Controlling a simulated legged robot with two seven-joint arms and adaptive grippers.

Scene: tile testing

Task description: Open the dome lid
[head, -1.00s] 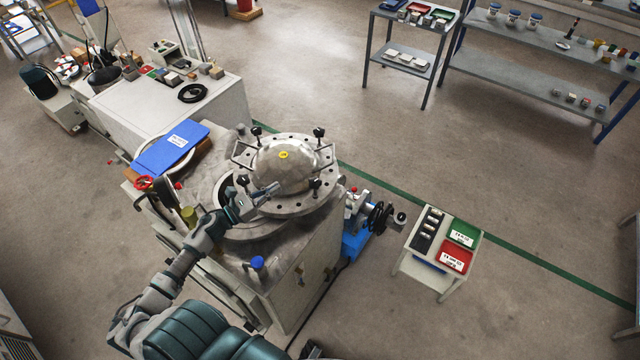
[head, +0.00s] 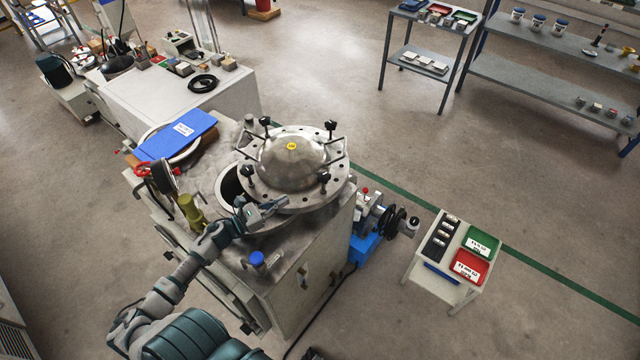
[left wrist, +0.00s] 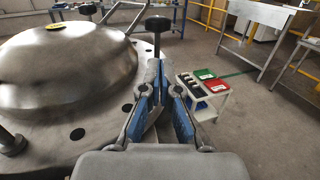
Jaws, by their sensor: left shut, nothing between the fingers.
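The metal dome lid (head: 288,170) has a flanged rim with holes, black knobs and a yellow sticker on top. It sits shifted to the right on the machine, and a dark round opening (head: 231,186) shows at its left. In the left wrist view the dome (left wrist: 65,70) fills the left side. My left gripper (head: 284,203) is shut and empty at the front edge of the lid's rim. In the left wrist view its fingers (left wrist: 166,84) stand in front of a black knob (left wrist: 158,24); I cannot tell if they touch the rim. My right gripper is out of view.
A blue binder (head: 176,136) and a red handwheel (head: 145,170) are at the machine's left. A blue-capped item (head: 257,259) stands near the front.

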